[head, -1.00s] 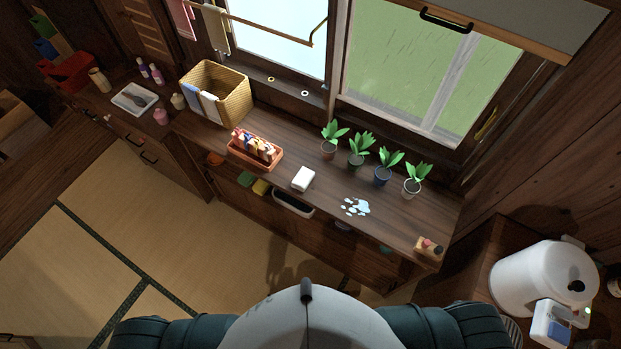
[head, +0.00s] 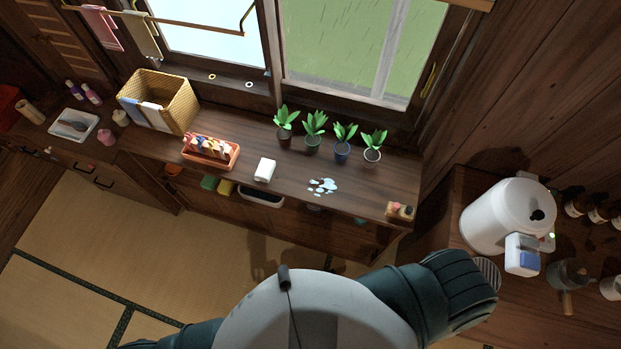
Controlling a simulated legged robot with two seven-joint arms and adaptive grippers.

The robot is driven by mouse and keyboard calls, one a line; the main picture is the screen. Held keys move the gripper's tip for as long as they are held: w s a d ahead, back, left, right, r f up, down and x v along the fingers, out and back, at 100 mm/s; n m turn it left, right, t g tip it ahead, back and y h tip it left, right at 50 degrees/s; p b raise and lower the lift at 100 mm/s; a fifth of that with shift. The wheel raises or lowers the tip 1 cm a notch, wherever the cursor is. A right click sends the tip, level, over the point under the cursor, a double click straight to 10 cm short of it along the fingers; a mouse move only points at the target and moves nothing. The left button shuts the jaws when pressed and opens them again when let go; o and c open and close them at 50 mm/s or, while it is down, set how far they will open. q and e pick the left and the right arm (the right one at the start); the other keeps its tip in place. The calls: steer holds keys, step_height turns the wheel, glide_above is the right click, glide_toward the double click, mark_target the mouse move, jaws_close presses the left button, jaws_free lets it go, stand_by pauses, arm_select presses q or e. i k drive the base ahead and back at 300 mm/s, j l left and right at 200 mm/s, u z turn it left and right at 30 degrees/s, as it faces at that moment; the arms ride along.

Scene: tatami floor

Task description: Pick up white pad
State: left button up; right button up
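The white pad (head: 265,169) lies on the wooden counter (head: 300,177), between the orange tray of bottles and a patch of spilled water. It is a small white block, and nothing touches it. My own white and dark green body fills the bottom of the head view. Neither gripper shows in this view.
An orange tray (head: 232,163) and a wicker basket (head: 187,118) stand left of the pad. A water spill (head: 322,187) lies to its right. Several potted plants (head: 313,144) line the window side. A white cooker (head: 505,216) stands at right. Tatami floor (head: 110,240) is open at left.

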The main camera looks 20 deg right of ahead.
mark_target(264, 172)
steer(key=z, duration=0.25)
steer(key=i+j+z, duration=0.15)
steer(key=j+z, duration=0.25)
steer(key=i+j+z, duration=0.1)
steer(key=j+z, duration=0.3)
steer(key=j, duration=0.15)
